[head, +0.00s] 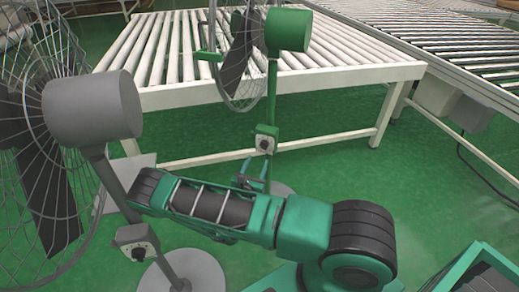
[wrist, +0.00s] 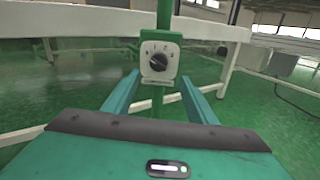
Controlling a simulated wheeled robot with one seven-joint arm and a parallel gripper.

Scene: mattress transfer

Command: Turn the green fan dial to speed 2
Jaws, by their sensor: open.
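The green fan (head: 288,30) stands on a green pole with a control box (head: 265,139) partway up. Its dial (wrist: 158,62) is a dark round knob on a pale plate with small marks, facing my wrist camera. The knob's pointer is slanted; the marks are too small to read. My gripper (wrist: 159,76) is open, with one teal finger on each side of the box and pole in the wrist view. Nothing is between the fingers that they grip, and the knob appears just beyond the fingertips. In the head view my gripper is partly hidden behind my arm, just below the box.
A grey fan (head: 92,110) with its own dial box (head: 138,245) stands close at the left. A white roller table (head: 180,95) is behind the green fan, and a conveyor (head: 440,65) runs at the right.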

